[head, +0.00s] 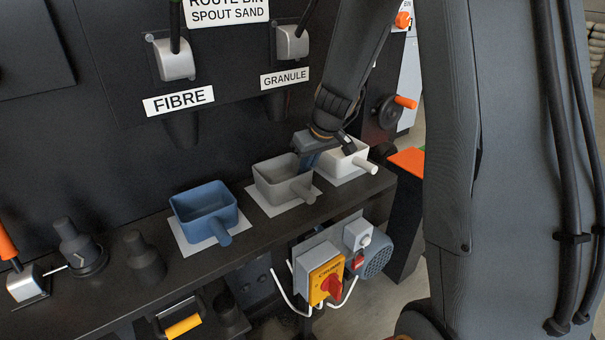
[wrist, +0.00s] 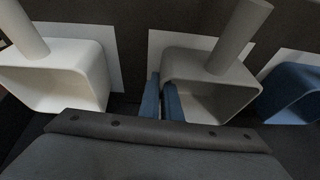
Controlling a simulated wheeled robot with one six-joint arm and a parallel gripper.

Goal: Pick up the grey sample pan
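The grey sample pan (head: 284,183) sits upright on a pale mat on the dark shelf, between a blue pan and a white pan, its handle pointing toward the front right. In the wrist view the grey pan (wrist: 216,92) is right of centre with its handle at the top. My gripper (head: 308,163) is low at the pan's right side in the head view. In the wrist view its blue fingers (wrist: 161,96) are close together at the pan's left wall, one on each side. The gripper appears shut on that wall; the contact itself is partly hidden.
The blue pan (head: 204,211) stands to the left and the white pan (head: 344,160) close to the right, just beyond my gripper. Dark knobs (head: 78,243) stand on the shelf's left. A yellow switch box (head: 325,280) is mounted below. Spouts (head: 174,59) hang above.

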